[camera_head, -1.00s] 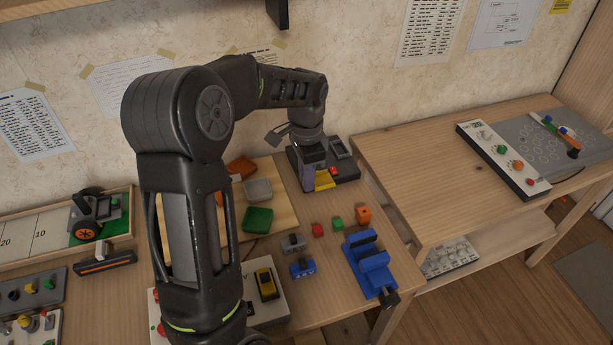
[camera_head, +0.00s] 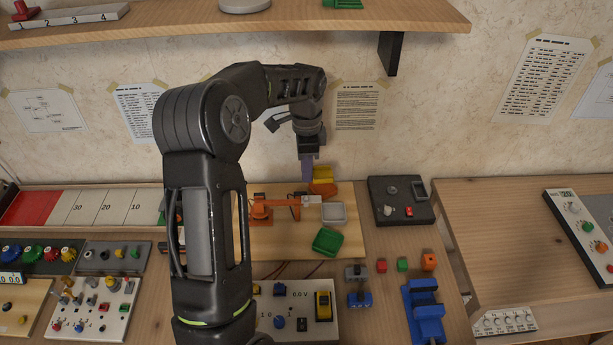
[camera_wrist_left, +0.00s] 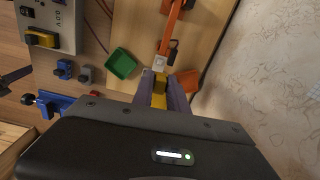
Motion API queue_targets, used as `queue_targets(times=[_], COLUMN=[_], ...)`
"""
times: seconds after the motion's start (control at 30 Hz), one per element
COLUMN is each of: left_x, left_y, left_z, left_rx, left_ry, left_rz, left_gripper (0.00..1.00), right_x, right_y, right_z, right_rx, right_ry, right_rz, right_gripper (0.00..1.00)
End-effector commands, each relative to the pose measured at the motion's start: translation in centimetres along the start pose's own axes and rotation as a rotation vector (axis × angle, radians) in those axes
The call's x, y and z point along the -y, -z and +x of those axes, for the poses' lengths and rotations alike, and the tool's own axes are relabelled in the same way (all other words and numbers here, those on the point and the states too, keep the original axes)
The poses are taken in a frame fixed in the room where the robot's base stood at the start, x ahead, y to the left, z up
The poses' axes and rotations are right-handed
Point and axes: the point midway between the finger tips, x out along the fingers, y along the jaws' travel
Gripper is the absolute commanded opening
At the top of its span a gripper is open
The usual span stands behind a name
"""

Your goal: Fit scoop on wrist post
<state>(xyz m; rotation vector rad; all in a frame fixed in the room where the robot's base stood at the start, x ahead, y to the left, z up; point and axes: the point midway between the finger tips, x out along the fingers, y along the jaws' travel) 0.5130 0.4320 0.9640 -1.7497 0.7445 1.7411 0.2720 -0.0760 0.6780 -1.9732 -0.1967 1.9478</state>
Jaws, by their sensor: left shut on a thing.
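My left gripper (camera_head: 307,172) is shut on the yellow scoop (camera_head: 323,174), which also shows between the fingers in the left wrist view (camera_wrist_left: 159,91). It holds the scoop at the back of the wooden board, by the orange tray (camera_head: 324,190). The small orange toy arm (camera_head: 268,207) lies across the board and ends in a pale wrist part (camera_head: 310,200). That pale part also shows in the wrist view (camera_wrist_left: 160,63), just beyond the scoop. I cannot tell whether they touch. The post itself is too small to make out. My right gripper is out of view.
A dark panel (camera_head: 402,218) stands to the right, with several small blocks and a blue vise (camera_head: 424,312) in front. The wall is close behind, a shelf (camera_head: 230,30) above.

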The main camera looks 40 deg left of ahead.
Motion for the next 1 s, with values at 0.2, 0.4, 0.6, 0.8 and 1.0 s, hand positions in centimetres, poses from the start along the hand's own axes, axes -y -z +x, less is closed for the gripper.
queue_targets(times=[0.2, 0.4, 0.6, 0.8, 1.0], left_x=[0.0, 0.0, 0.0, 0.0, -0.1], left_y=[0.0, 0.0, 0.0, 0.0, -0.1], left_z=[-0.2, -0.2, 0.0, 0.9, 2.6], left_rx=[0.003, 0.004, 0.004, 0.003, 0.004], left_ry=[-0.003, -0.003, -0.003, -0.003, -0.003], left_rz=[0.062, 0.065, 0.064, 0.064, 0.064], left_gripper=[0.00, 0.00, 0.00, 0.00, 0.00], right_x=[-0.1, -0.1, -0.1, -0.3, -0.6], right_y=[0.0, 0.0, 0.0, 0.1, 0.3], right_z=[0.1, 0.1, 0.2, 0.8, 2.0], right_rx=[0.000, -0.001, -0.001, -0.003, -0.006], right_ry=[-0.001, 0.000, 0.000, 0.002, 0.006], right_rz=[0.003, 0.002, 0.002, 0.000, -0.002], right_gripper=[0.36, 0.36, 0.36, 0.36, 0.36])
